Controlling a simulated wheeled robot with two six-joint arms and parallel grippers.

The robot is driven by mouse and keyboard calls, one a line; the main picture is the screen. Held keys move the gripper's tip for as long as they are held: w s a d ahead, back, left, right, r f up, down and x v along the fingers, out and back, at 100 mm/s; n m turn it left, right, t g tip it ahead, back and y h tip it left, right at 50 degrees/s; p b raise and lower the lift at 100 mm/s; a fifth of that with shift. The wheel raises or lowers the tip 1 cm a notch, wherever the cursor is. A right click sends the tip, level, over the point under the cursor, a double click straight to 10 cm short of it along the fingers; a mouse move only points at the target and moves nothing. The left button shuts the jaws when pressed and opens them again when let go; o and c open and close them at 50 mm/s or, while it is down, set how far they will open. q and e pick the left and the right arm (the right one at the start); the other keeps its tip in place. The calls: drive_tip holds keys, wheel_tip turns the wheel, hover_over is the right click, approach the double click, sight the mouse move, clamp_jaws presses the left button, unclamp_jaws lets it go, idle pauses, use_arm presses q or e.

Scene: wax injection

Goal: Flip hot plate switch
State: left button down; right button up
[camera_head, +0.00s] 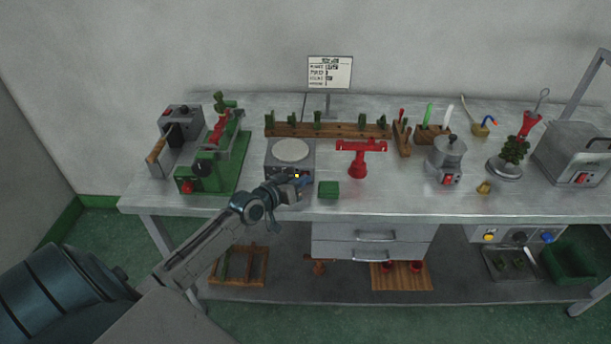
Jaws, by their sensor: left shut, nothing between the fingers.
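The hot plate (291,150) is a grey box with a round pale top. It stands on the metal bench, left of the middle. My left gripper (303,181) is shut and empty at the front face of the hot plate, near its right front corner. The gripper covers much of that face, so the switch is hidden or too small to make out. A small yellow spot shows by the fingertips. I cannot tell whether the fingers touch the hot plate. My right gripper is not in view.
A small green block (328,189) lies just right of my gripper. A red stand (360,157) is further right. A green machine (213,160) stands to the left. A wooden rack (340,131) is behind. The front middle of the bench (390,200) is clear.

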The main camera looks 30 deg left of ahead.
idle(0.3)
use_arm(q)
drive_tip(key=shift+s+d+p, duration=0.35)
drive_tip(key=shift+s+p, duration=0.1)
drive_tip(key=shift+s, duration=0.1)
drive_tip(key=shift+s+f, duration=0.1)
drive_tip(key=shift+s+d+p, duration=0.3)
drive_tip(key=shift+s+p, duration=0.1)
drive_tip(key=shift+s+d+f+p, duration=0.15)
drive_tip(key=shift+s+d+p, duration=0.35)
drive_tip(key=shift+s, duration=0.35)
drive_tip(key=shift+s+d+f+p, duration=0.1)
drive_tip(key=shift+s+d+p, duration=0.2)
drive_tip(key=shift+s+d, duration=0.4)
drive_tip(key=shift+s+a, duration=0.15)
